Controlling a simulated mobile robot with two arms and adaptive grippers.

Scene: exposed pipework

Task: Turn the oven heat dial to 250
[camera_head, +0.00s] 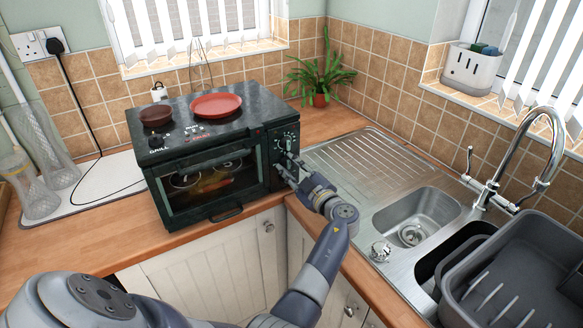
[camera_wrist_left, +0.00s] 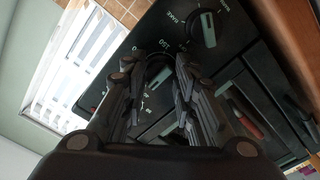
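The black countertop oven (camera_head: 205,155) stands on the wooden worktop, its control panel at the right end of its front. An upper dial (camera_head: 287,140) is uncovered, and a dial with white markings also shows at the top of the left wrist view (camera_wrist_left: 203,28). My left gripper (camera_head: 288,168) is at the panel just below that dial. In the left wrist view its two fingers stand apart, on either side of another dial (camera_wrist_left: 158,70) with "150" printed near it. The fingers hide part of this dial, and contact is unclear. My right gripper is not in view.
A red plate (camera_head: 216,105) and a small brown dish (camera_head: 156,116) lie on the oven top. The sink (camera_head: 418,215), tap (camera_head: 520,140) and a grey dish rack (camera_head: 520,275) are to the right. A potted plant (camera_head: 320,82) stands behind. Glass vases (camera_head: 38,160) stand at left.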

